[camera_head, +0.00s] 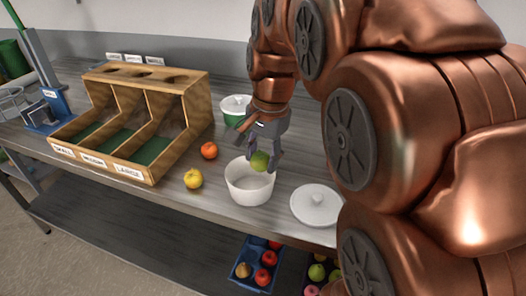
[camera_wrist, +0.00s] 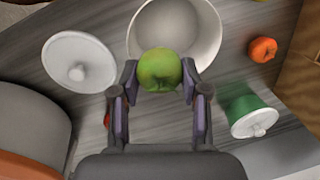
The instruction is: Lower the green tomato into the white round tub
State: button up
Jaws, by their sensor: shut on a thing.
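The green tomato (camera_head: 260,161) is held between the fingers of my gripper (camera_head: 262,150), above the white round tub (camera_head: 249,188). In the wrist view the green tomato (camera_wrist: 159,70) sits between the two fingertips of my gripper (camera_wrist: 159,82), in front of the near rim of the white tub (camera_wrist: 205,35). The tub is open, upright on the table, and what I see of its inside is empty. The tomato overlaps the tub's far rim in the head view; I cannot tell the exact height gap.
A white lid (camera_head: 316,205) lies right of the tub. A green tub with a white lid (camera_head: 235,108) stands behind. An orange-red fruit (camera_head: 209,150) and a yellow fruit (camera_head: 193,179) lie left. A wooden three-bay sorter (camera_head: 190,115) stands further left. Crates with fruit (camera_head: 240,281) are below.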

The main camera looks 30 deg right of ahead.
aim_at(263, 168)
jog(key=shift+s+f+b, duration=0.1)
jog(key=shift+f+b, duration=0.4)
jog(key=shift+f, duration=1.05)
jog(key=shift+f, duration=0.1)
jog(key=o, duration=1.1)
jog(key=shift+o, duration=0.2)
jog(key=r, duration=0.7)
jog(key=s+r, duration=0.1)
jog(key=r, duration=0.3)
jog(key=shift+d, duration=0.25)
jog(key=shift+s+r, duration=0.1)
jog(key=shift+r, duration=0.45)
